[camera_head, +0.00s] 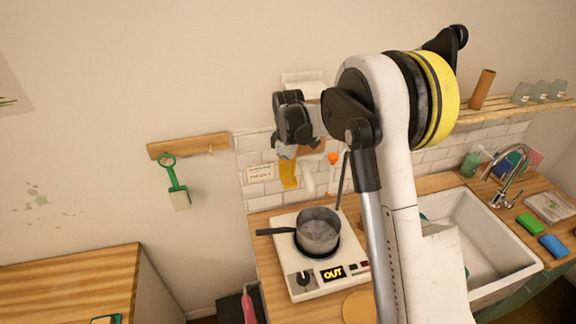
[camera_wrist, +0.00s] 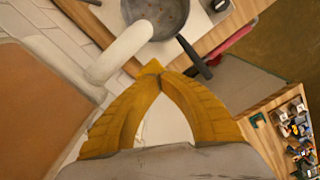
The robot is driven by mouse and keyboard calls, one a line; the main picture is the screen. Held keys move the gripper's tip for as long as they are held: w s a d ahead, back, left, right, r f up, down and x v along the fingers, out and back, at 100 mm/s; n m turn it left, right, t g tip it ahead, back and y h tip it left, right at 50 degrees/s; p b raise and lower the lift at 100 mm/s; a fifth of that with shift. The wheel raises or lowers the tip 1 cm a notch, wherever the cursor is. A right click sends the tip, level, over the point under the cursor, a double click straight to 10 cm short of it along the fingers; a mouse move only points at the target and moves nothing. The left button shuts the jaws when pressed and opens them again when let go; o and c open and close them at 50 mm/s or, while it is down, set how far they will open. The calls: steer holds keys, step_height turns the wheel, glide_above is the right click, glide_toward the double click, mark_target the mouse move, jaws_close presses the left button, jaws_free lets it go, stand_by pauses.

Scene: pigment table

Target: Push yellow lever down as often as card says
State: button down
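My gripper (camera_head: 289,184) points down beside the tiled wall, above and a little left of the hot plate. In the wrist view its yellow fingers (camera_wrist: 160,72) meet at the tips, with nothing seen between them. A small card (camera_head: 260,174) with dark lines of writing is on the tiles left of the gripper; the writing is too small to read. I cannot pick out a yellow lever apart from my yellow fingers. A brown-fronted fixture (camera_head: 313,149) is partly hidden behind the gripper. A white spout (camera_wrist: 122,52) shows beside the fingertips in the wrist view.
A dark-handled pot (camera_head: 317,236) stands on a white hot plate (camera_head: 299,286), whose display reads OUT. An orange knob (camera_head: 333,158) is right of the gripper. My arm hides part of the counter and sink (camera_head: 500,248).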

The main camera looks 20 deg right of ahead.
step_height(320, 180, up, 9)
steer(key=p, duration=0.4)
steer(key=shift+f, duration=0.2)
stand_by(1.0)
steer(key=s+f+m+t+b, duration=0.2)
steer(key=s+f+m+b, duration=0.1)
steer(key=s+b, duration=0.55)
steer(key=s+f+m+t+b, duration=0.2)
steer(key=s+m+b, duration=0.1)
steer(key=s+b, duration=0.5)
steer(key=s+f+m+t+b, duration=0.3)
steer(key=s+f+m+b, duration=0.3)
steer(key=s+f+b, duration=0.7)
step_height(320, 180, down, 3)
steer(key=shift+s+b, duration=0.25)
steer(key=shift+b, duration=0.4)
